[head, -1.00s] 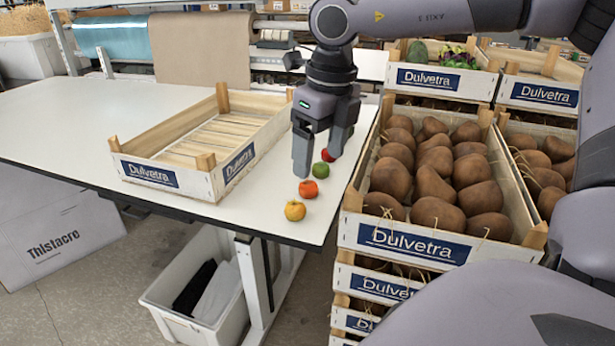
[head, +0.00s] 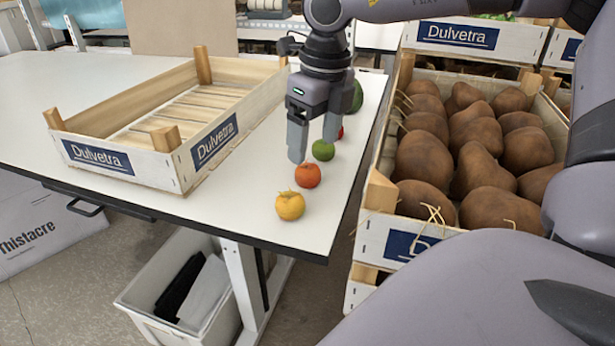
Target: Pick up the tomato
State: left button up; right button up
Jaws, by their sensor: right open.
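An orange-red round fruit with a small green stem mark, which looks like the tomato (head: 308,175), sits on the white table near its right edge. A yellow-orange fruit (head: 290,205) lies in front of it and a green round fruit (head: 323,150) behind it. A red fruit (head: 341,132) further back is mostly hidden by a finger, so its kind is unclear. My right gripper (head: 314,148) is open and empty, pointing down just behind the orange-red fruit, over the row. My left gripper is out of view.
An empty wooden crate (head: 183,166) stands on the table (head: 40,110) left of the row. A dark green item (head: 357,96) lies behind the gripper. A crate of brown produce (head: 377,192) stands right of the table. A white bin (head: 150,318) is below.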

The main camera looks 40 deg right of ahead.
aim_at(309, 167)
jog(key=shift+w+a+f+p, duration=0.1)
jog(key=shift+f, duration=0.9)
jog(key=shift+w+a+f+p, duration=0.1)
jog(key=shift+w+f, duration=0.05)
jog(key=shift+f, duration=0.85)
jog(key=shift+w+a+f+p, duration=0.1)
jog(key=shift+f, duration=0.9)
jog(key=c, duration=1.1)
